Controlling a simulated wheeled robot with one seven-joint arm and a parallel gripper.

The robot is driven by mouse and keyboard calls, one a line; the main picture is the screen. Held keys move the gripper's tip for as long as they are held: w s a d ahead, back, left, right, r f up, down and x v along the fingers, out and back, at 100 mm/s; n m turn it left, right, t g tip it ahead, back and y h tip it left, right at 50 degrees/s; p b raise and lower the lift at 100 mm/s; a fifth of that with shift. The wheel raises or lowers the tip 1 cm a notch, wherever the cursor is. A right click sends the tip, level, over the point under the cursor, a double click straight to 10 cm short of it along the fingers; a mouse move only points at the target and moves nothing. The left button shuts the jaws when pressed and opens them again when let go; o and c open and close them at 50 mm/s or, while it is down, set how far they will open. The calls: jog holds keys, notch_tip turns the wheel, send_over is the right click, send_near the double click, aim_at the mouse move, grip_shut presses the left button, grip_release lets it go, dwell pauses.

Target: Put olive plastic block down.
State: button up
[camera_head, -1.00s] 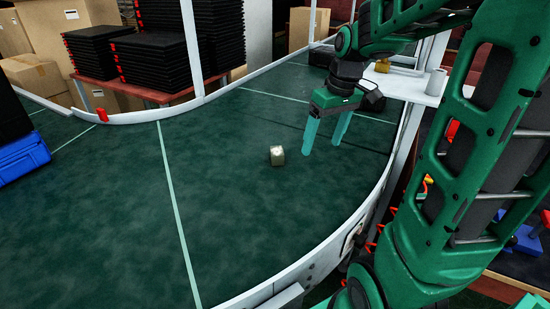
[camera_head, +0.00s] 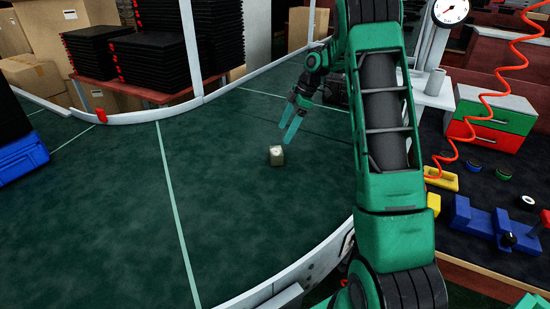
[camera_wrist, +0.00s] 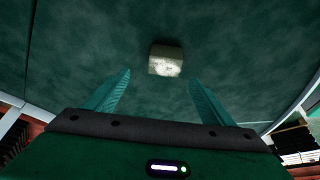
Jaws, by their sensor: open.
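The olive plastic block (camera_head: 276,156) is a small, pale olive cube resting on the dark green surface of the curved conveyor (camera_head: 110,210). My gripper (camera_head: 288,135) is open and empty, just above and to the right of the block in the head view. In the wrist view the block (camera_wrist: 165,60) lies beyond the two spread teal fingertips (camera_wrist: 160,80), apart from both. Part of the gripper's far side is hidden in the head view.
A blue case (camera_head: 22,158) stands at the left edge of the conveyor. Stacked black trays (camera_head: 160,60) sit behind the white rail. A workbench with a green and red drawer box (camera_head: 490,120) is at right. The conveyor left of the block is clear.

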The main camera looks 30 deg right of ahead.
aim_at(276, 150)
jog(key=x, duration=0.5)
jog(key=shift+s, duration=0.1)
jog(key=shift+s+x, duration=0.2)
jog(key=shift+x, duration=1.15)
jog(key=shift+s+x, duration=0.15)
jog(key=shift+x, duration=1.2)
jog(key=c, duration=1.3)
